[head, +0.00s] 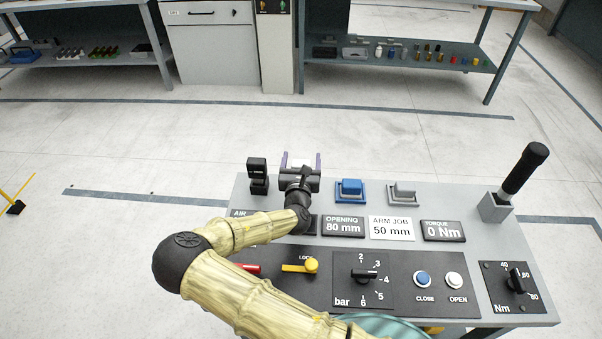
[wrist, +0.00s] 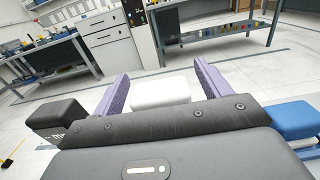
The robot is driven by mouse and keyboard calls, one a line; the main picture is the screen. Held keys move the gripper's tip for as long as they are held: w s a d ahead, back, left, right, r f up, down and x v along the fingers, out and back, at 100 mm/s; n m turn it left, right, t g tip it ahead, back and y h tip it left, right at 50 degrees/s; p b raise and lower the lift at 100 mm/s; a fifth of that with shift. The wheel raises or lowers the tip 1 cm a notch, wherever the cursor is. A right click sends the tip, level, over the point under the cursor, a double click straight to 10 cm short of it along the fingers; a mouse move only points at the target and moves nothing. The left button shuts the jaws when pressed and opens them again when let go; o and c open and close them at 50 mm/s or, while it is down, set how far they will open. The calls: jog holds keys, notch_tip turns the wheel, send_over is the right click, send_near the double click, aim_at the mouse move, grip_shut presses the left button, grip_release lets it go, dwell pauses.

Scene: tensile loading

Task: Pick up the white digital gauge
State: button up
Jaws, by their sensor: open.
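The white digital gauge (wrist: 160,93) shows in the wrist view as a white rounded block lying between my two purple fingers. Only its upper part shows; the lower part is hidden behind my gripper's dark body, and no display is visible. In the head view only a small white patch of the gauge (head: 298,160) shows behind my gripper. My gripper (head: 301,158) is open at the far edge of the grey console, with a finger on each side of the gauge. In the wrist view my gripper (wrist: 161,72) shows gaps between the gauge and both fingers.
A black block (head: 257,176) stands close left of my gripper. A blue block (head: 350,190) and a grey block (head: 403,193) sit to the right. The console (head: 462,200) carries labels, knobs and buttons. A tall black-handled lever (head: 522,172) rises at its right end.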

jog(key=shift+w, duration=0.1)
dwell(0.4)
jog(key=c, duration=1.2)
jog(key=shift+r, duration=0.1)
jog(key=shift+c, duration=0.2)
notch_tip(320, 180, up, 10)
